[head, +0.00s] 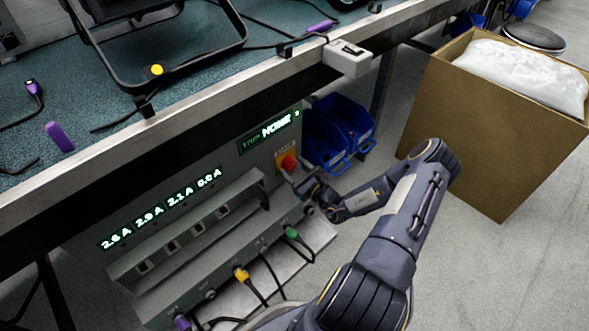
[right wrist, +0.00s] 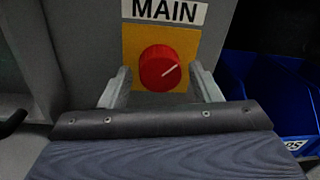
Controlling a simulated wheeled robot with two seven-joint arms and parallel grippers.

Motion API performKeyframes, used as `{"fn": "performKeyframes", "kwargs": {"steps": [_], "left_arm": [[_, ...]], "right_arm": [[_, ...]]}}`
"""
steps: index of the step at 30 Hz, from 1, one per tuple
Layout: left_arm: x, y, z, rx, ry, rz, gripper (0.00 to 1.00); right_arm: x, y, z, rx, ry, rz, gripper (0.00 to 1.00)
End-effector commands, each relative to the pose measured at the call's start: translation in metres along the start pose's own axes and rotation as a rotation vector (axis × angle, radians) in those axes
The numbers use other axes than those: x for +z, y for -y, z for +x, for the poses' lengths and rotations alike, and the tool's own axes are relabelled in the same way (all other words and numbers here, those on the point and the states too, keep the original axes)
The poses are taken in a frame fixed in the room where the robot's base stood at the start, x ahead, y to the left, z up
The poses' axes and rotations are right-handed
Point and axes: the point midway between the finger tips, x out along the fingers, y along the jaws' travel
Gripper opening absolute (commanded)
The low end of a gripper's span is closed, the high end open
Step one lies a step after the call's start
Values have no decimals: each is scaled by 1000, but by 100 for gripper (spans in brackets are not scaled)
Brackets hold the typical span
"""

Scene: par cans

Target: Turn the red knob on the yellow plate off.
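The red knob (head: 289,162) sits on the yellow plate (head: 280,156) at the right end of the grey panel under the bench. In the right wrist view the knob (right wrist: 160,68) faces me, and its white line slants up to the right. The yellow plate (right wrist: 188,42) is behind it, under a MAIN label (right wrist: 165,11). My right gripper (head: 296,182) is close to the knob. It is open, with one finger (right wrist: 116,88) left of the knob and the other right of it, with gaps on both sides. My left gripper is out of view.
Blue bins (head: 340,130) stand just right of the panel. A cardboard box (head: 490,130) with white filling stands farther right. The bench edge (head: 190,112) overhangs above.

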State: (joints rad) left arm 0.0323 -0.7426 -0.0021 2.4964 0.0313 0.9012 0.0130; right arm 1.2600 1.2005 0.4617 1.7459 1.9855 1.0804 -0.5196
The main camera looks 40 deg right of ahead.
Motion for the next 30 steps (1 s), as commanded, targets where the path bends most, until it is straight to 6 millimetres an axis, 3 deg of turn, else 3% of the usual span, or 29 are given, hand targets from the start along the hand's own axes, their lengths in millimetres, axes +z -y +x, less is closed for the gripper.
{"fn": "performKeyframes", "kwargs": {"steps": [1, 9, 20, 30], "left_arm": [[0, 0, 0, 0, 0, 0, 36], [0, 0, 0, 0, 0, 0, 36], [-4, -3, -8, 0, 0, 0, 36], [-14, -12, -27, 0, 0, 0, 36]], "right_arm": [[0, 0, 0, 0, 0, 0, 50], [0, 0, 0, 0, 0, 0, 19], [2, 0, 0, 1, 5, -74, 19], [2, 0, 0, -2, 22, -336, 19]]}}
